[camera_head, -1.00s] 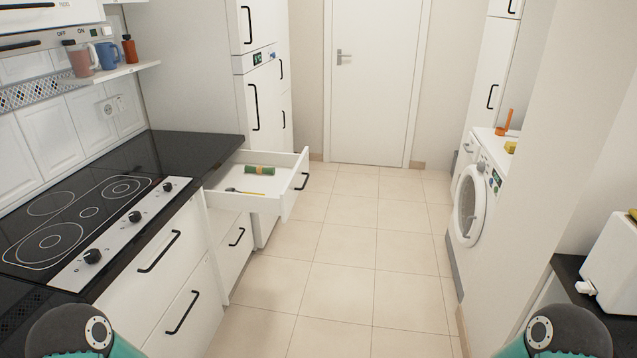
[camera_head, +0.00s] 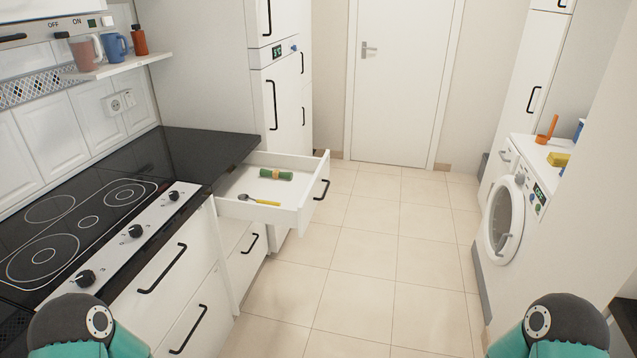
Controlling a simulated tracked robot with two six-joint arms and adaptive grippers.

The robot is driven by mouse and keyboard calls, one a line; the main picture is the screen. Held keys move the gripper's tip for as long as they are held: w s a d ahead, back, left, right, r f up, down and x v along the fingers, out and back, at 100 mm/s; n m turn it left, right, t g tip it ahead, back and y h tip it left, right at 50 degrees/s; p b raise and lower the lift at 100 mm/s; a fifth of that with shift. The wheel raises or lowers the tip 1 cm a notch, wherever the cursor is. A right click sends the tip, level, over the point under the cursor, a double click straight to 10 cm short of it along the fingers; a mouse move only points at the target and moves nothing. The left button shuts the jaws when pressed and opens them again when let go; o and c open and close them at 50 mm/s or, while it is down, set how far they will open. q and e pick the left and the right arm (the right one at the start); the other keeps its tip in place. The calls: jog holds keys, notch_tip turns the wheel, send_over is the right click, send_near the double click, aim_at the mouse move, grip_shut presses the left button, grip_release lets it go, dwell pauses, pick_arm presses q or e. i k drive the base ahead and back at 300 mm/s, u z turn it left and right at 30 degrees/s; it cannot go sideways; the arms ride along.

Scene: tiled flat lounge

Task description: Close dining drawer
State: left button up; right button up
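The white drawer (camera_head: 283,217) is pulled out from under the black counter in the left cabinet row. A black handle (camera_head: 322,190) is on its front, which faces right over the floor. A green rolled item (camera_head: 276,174) and a spoon with a yellow handle (camera_head: 259,200) lie inside it. Only parts of my two arms show at the bottom left and bottom right corners. Neither gripper is in view, and both arms are well apart from the drawer.
A black hob (camera_head: 85,228) is set in the counter at left. A washing machine (camera_head: 508,217) stands at right. The tiled floor (camera_head: 370,270) between is clear, up to a closed white door (camera_head: 402,85).

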aim_at(299, 197)
jog(key=i, duration=0.45)
jog(key=z, duration=0.2)
jog(key=k, duration=0.85)
jog(key=u, duration=0.2)
jog(key=i, duration=0.85)
jog(key=z, duration=0.4)
jog(key=i, duration=1.15)
jog(key=u, duration=0.4)
